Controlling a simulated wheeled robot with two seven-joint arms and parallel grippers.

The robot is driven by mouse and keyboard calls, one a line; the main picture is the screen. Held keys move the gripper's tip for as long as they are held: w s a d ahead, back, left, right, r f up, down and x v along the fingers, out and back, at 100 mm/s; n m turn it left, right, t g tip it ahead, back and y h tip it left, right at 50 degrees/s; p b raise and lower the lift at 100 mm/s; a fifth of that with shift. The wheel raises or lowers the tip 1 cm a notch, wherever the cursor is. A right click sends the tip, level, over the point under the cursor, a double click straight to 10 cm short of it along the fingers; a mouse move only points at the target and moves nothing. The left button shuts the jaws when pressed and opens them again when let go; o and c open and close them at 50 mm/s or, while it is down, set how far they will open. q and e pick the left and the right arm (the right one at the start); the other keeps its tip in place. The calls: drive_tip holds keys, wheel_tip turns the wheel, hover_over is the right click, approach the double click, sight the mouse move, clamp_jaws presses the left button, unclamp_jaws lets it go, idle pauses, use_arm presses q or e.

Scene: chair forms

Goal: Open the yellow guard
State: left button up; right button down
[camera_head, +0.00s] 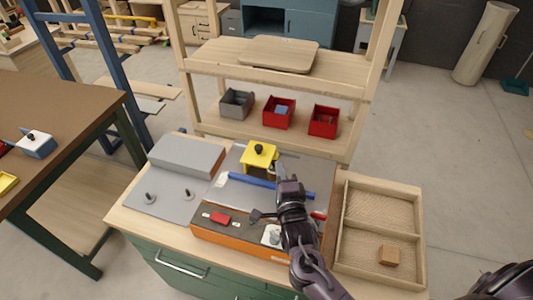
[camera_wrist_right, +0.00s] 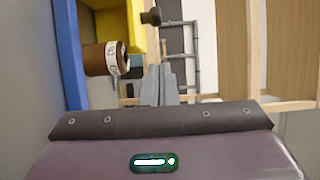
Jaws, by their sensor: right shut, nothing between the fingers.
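The yellow guard (camera_head: 260,155) is a small block-shaped cover with a black knob on top, on the grey machine bed behind the blue bar. In the right wrist view the yellow guard (camera_wrist_right: 108,30) is at the upper left, with its black knob (camera_wrist_right: 151,17) at its right side. My right gripper (camera_head: 289,184) is just in front and right of the guard in the head view. Its fingers (camera_wrist_right: 158,84) are together and empty, apart from the knob in the wrist view. Whether the guard is hinged cannot be seen. My left gripper is out of view.
A blue bar (camera_head: 252,181) crosses in front of the guard. An orange-sided box (camera_head: 230,237) with a red switch stands at the front. A divided wooden tray (camera_head: 345,240) holding a small block is at right. Shelf uprights (camera_head: 185,65) rise behind.

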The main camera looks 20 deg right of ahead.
sight(267, 163)
drive_tip(key=w, duration=0.2)
drive_tip(key=w+a+p, duration=0.1)
drive_tip(key=w, duration=0.1)
drive_tip(key=shift+w+r, duration=0.15)
drive_tip(key=shift+w, duration=0.05)
drive_tip(key=shift+w+a+p, duration=0.4)
drive_tip(key=shift+w+p, duration=0.05)
drive_tip(key=shift+w+a, duration=0.15)
drive_tip(key=shift+f, duration=0.2)
